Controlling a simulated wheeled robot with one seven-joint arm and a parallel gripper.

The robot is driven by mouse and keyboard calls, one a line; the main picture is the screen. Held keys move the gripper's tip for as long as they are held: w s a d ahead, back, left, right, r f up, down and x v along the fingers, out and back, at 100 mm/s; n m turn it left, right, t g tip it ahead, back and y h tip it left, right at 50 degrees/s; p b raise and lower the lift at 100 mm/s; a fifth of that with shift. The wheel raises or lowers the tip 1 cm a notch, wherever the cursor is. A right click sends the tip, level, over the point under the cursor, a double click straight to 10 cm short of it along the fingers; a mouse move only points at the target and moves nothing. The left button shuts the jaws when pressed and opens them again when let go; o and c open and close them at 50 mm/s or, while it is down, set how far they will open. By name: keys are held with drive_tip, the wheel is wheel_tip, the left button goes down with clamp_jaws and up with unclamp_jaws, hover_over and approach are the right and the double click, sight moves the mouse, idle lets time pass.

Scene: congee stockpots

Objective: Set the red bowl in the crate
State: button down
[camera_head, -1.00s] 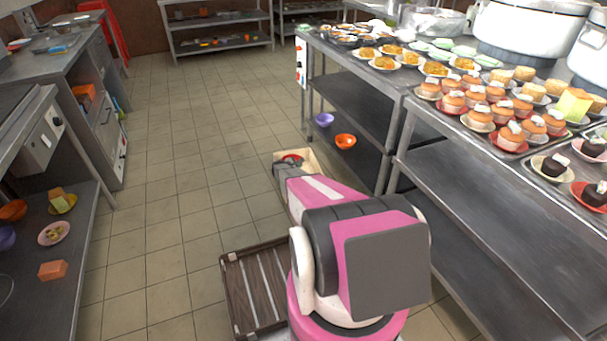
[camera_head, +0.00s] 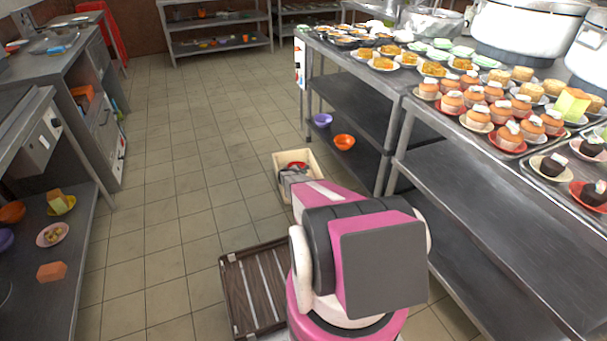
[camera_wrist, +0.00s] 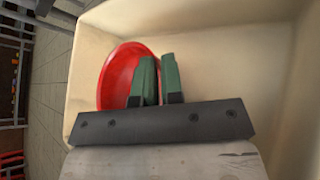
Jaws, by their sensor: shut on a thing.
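The red bowl (camera_wrist: 118,72) is inside the cream crate (camera_wrist: 205,18) in the wrist view, near the crate's left wall. My gripper (camera_wrist: 158,62) is shut on the bowl's rim, with its green fingers close together at the bowl's right side. Whether the bowl touches the crate floor I cannot tell. In the head view the crate (camera_head: 310,158) stands on the floor ahead of my arm. A little of the red bowl (camera_head: 297,164) shows inside it, and my arm covers the rest. The fingers are hidden in that view.
A brown slatted crate (camera_head: 252,290) lies on the floor left of my arm. A steel table (camera_head: 480,190) laden with plated cakes runs along the right. Purple (camera_head: 323,120) and orange (camera_head: 344,142) bowls sit on its lower shelf. The tiled floor to the left is clear.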

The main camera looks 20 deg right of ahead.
drive_tip(key=shift+f, duration=0.65)
drive_tip(key=c, duration=1.3)
unclamp_jaws()
drive_tip(key=shift+o, duration=0.2)
drive_tip(key=shift+r, duration=0.2)
drive_tip(key=r+v, duration=0.1)
drive_tip(key=v, duration=1.1)
drive_tip(key=s+a+r+m+g+y, duration=0.2)
drive_tip(key=s+a+r+m+y, duration=0.2)
drive_tip(key=s+a+r, duration=0.3)
drive_tip(key=s+a+r+m+g+y, duration=0.2)
drive_tip(key=s+a+r+m, duration=0.5)
drive_tip(key=s+r, duration=1)
drive_tip(key=s+a+r+m+g+y, duration=0.2)
drive_tip(key=s+a+r+m+y, duration=0.3)
drive_tip(key=s+r, duration=0.8)
drive_tip(key=s+a+m, duration=0.1)
drive_tip(key=s+a, duration=0.1)
drive_tip(key=s, duration=0.3)
drive_tip(key=shift+a+y, duration=0.15)
drive_tip(key=shift+y, duration=0.15)
